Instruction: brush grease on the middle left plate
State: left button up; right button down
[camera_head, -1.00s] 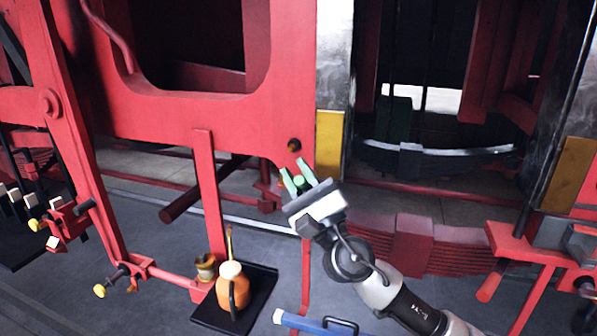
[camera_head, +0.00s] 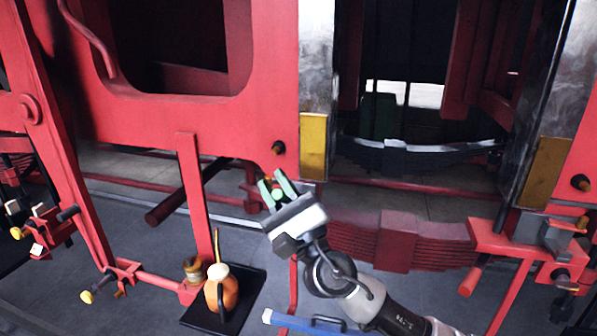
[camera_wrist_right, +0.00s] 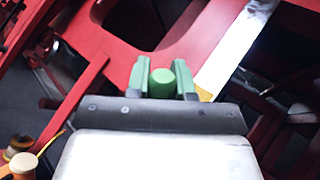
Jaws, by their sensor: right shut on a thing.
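My right gripper (camera_head: 278,191) is shut on a green round-ended piece (camera_head: 277,195), likely the brush handle; no bristles show. It also shows between the green fingers in the right wrist view (camera_wrist_right: 170,82). A yellow plate (camera_head: 313,148) stands upright at the left side of the frame opening. In the head view my gripper is below and left of it, with a visible gap in the picture. The plate shows partly behind the fingers in the wrist view (camera_wrist_right: 205,94). A second yellow plate (camera_head: 545,172) is at the opening's right side. My left gripper is out of view.
An orange oil can (camera_head: 222,290) and a small brown pot (camera_head: 193,271) stand on a black tray (camera_head: 252,290) on the floor. A blue bar (camera_head: 290,321) lies at the bottom. Red frame, a rod, and a leaf spring (camera_head: 398,240) surround my right arm.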

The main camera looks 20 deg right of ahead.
jog(key=shift+w, duration=0.1)
jog(key=w+d+b, duration=0.1)
jog(key=w+b, duration=0.1)
jog(key=w+d+b, duration=0.1)
jog(key=w+d, duration=0.1)
jog(key=shift+w+d+f+b, duration=0.15)
jog(key=shift+w+d+b, duration=0.05)
jog(key=shift+w+b, duration=0.2)
jog(key=shift+w+d+r+b, duration=0.2)
jog(key=shift+w+d+b, duration=0.35)
jog(key=shift+w, duration=0.25)
jog(key=shift+w+d+b, duration=0.35)
jog(key=shift+w+b, duration=0.15)
